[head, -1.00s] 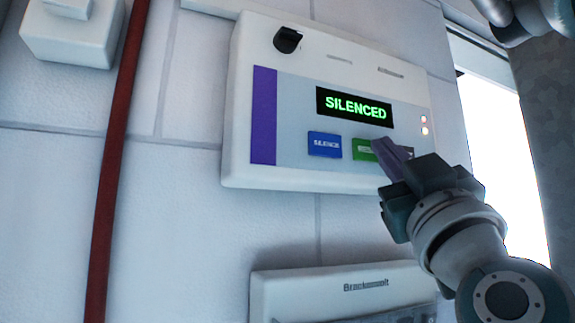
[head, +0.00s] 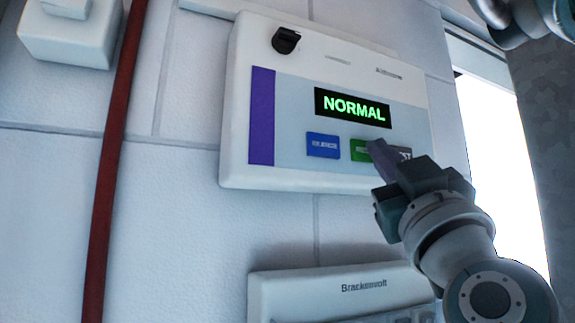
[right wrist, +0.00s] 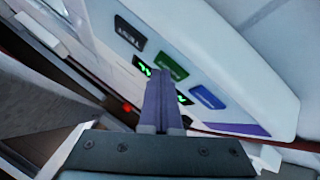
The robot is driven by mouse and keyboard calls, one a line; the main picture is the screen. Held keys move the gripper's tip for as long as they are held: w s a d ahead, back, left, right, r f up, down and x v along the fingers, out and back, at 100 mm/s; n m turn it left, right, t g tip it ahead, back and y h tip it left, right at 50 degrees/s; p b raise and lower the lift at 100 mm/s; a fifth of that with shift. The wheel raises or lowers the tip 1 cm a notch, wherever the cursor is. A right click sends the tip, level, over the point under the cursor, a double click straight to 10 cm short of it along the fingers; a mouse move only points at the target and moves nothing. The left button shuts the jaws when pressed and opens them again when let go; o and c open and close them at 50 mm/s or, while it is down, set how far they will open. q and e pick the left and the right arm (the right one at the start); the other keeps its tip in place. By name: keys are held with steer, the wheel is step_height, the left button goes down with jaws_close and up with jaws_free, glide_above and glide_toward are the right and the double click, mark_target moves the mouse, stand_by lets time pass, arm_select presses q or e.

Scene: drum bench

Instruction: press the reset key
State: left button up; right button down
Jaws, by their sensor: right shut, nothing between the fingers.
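The green reset key (head: 361,150) is in the key row of the white wall panel (head: 235,110), its right part hidden by my fingers in the head view. The panel's display (head: 352,107) reads NORMAL in green. My right gripper (head: 374,146) is shut and empty, its purple-grey fingertips in front of the green key's right edge. In the right wrist view the fingertips (right wrist: 158,74) cover part of the display, and the green key (right wrist: 170,67) shows just beside them. I cannot tell whether they touch the panel. My left gripper is not in view.
A blue key (head: 323,145) is left of the green one; a dark key (head: 402,153) is to its right, partly covered. A Brackenvolt box (head: 300,288) is below, a red pipe (head: 110,160) at left. A bright opening (head: 500,150) is at right.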

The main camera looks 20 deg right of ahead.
steer(key=shift+s, duration=0.55)
steer(key=s+p, duration=0.1)
steer(key=s, duration=0.5)
steer(key=shift+d, duration=0.25)
